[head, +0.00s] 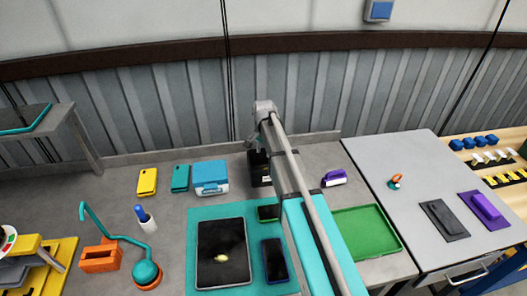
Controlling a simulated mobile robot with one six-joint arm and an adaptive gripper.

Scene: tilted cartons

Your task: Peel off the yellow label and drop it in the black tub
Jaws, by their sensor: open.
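A small pale yellow piece (221,258), which looks like the label, lies on the dark tablet-like panel (238,238) on the teal mat. Whether it is stuck flat or curled is too small to tell. A black box-like thing (261,174), apparently the black tub, stands at the back middle of the bench, partly hidden by my arm. My gripper (256,152) hangs down over or just in front of this black thing, away from the yellow piece. It is open, small and dark against the black, and its fingertips are hard to make out.
On the mat are a dark phone (274,259) and a small green-screened device (267,213). A blue box (211,176), a teal case (180,178) and a yellow case (147,181) stand behind. A green tray (367,229) lies right of my arm; an orange-based lamp (147,273) stands left.

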